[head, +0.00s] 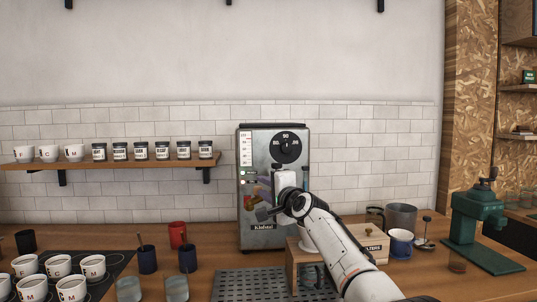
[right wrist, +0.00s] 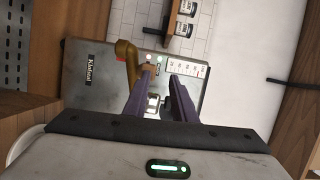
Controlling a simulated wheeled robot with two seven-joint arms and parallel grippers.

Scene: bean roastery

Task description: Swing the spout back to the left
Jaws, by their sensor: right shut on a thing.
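The steel hot-water machine (head: 259,155), with a dial and a scale on its front, stands against the tiled wall in the head view. Its brass spout (right wrist: 128,62) shows in the right wrist view as a bent pipe in front of the machine's face (right wrist: 95,78). My left gripper is not in view.
A dark drip grate (head: 248,284) lies in front of the machine. A wooden box (head: 372,246), a blue mug (head: 401,245) and a green grinder (head: 480,222) stand right. Dark cups (head: 147,260), a red cup (head: 178,234) and white cups (head: 59,265) stand left.

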